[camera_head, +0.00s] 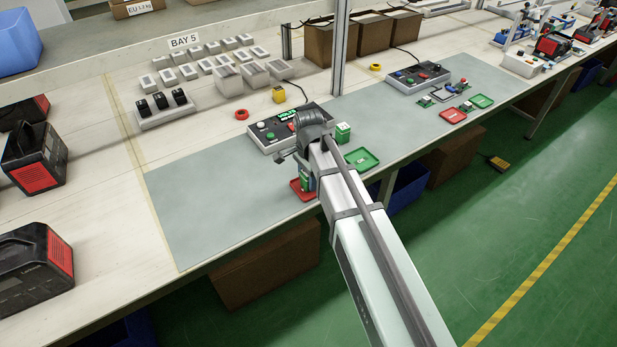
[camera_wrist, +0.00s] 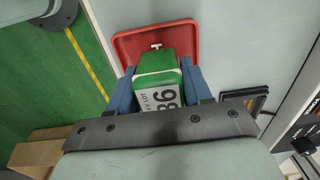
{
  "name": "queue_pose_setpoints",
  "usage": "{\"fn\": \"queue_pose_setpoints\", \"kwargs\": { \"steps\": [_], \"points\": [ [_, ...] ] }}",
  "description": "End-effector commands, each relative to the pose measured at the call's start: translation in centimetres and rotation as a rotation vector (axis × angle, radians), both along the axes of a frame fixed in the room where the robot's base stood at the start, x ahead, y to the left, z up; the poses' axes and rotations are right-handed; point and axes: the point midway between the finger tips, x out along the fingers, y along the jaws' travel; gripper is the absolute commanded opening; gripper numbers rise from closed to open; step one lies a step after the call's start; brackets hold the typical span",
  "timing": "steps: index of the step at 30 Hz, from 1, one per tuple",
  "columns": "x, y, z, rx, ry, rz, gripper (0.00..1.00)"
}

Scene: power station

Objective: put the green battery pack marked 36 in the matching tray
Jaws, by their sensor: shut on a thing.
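My gripper (camera_wrist: 159,78) is shut on a green battery pack (camera_wrist: 155,62), with a blue finger on each side of it. The white label on the pack shows large sideways digits that I cannot read with certainty. In the head view, the held pack (camera_head: 305,178) is partly hidden by my arm. It is at the red tray (camera_head: 297,195), which also shows in the wrist view (camera_wrist: 125,44). I cannot tell whether the pack touches the tray floor. A second green pack (camera_head: 343,132) stands behind the green tray (camera_head: 368,163), to the right of my wrist.
A tester box (camera_head: 262,143) with a lit green display is just behind my wrist. A second station with a red tray (camera_head: 453,117) and a green tray (camera_head: 482,101) is farther right. The mat is clear at left.

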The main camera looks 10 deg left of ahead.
Motion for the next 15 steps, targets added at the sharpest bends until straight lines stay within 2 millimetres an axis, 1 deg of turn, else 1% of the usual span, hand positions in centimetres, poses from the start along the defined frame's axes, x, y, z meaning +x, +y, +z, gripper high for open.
{"fn": "queue_pose_setpoints", "kwargs": {
  "steps": [3,4,12,15],
  "points": [
    [0.00,0.00,-0.25,0.000,0.000,0.000,0.06],
    [0.00,0.00,-0.28,0.000,0.000,0.000,0.50],
    [0.00,0.00,-0.24,0.000,0.000,0.000,0.74],
    [0.00,0.00,-0.24,0.000,0.000,0.000,0.74]
  ]
}}
